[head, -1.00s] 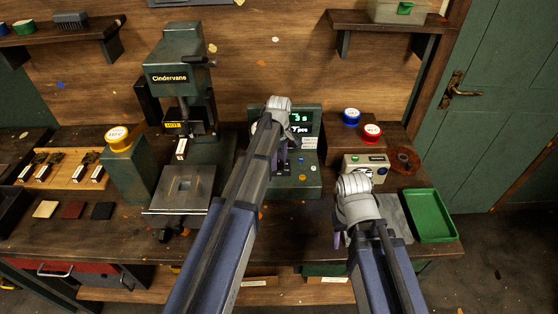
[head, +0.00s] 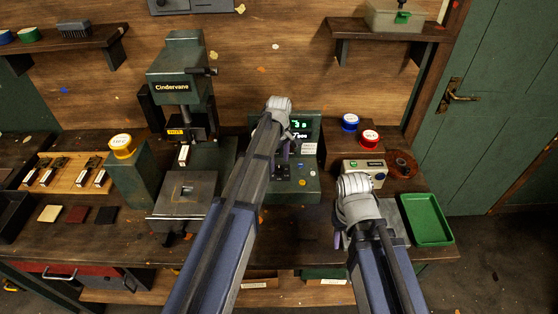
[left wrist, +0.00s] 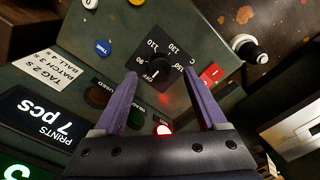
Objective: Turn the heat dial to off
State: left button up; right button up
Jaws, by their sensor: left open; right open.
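The heat dial (left wrist: 164,74) is a black knob on a black square plate with OFF and temperature marks, on a dark green control box. I cannot tell clearly which mark its pointer meets. My left gripper (left wrist: 162,76) is open, its two purple fingers reaching towards the dial, one on either side.
The Cindervane press (head: 182,85) stands left; a green tray (head: 427,220) lies right.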

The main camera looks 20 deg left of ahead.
aim_at(279, 169)
pick_arm(q)
notch_tip(279, 169, up, 5)
jog(key=p, duration=0.4)
pick_arm(e)
notch_tip(279, 169, up, 5)
jog(key=shift+f, duration=0.1)
pick_arm(q)
jog(key=s+d+f+m+b, duration=0.1)
jog(key=s+d+m, duration=0.3)
jog(key=s, duration=0.4)
jog(key=s+d+f+m+b, duration=0.2)
jog(key=s+d+m, duration=0.3)
jog(key=s, duration=0.3)
jog(key=s+d+f+m+y+b, duration=0.1)
jog(key=s+d+m, duration=0.3)
jog(key=s+m, duration=0.3)
jog(key=shift+s+d+f+b, duration=0.3)
jog(key=shift+s+b, duration=0.1)
jog(key=shift+s, duration=0.5)
pick_arm(e)
notch_tip(279, 169, down, 5)
jog(key=shift+r, duration=0.2)
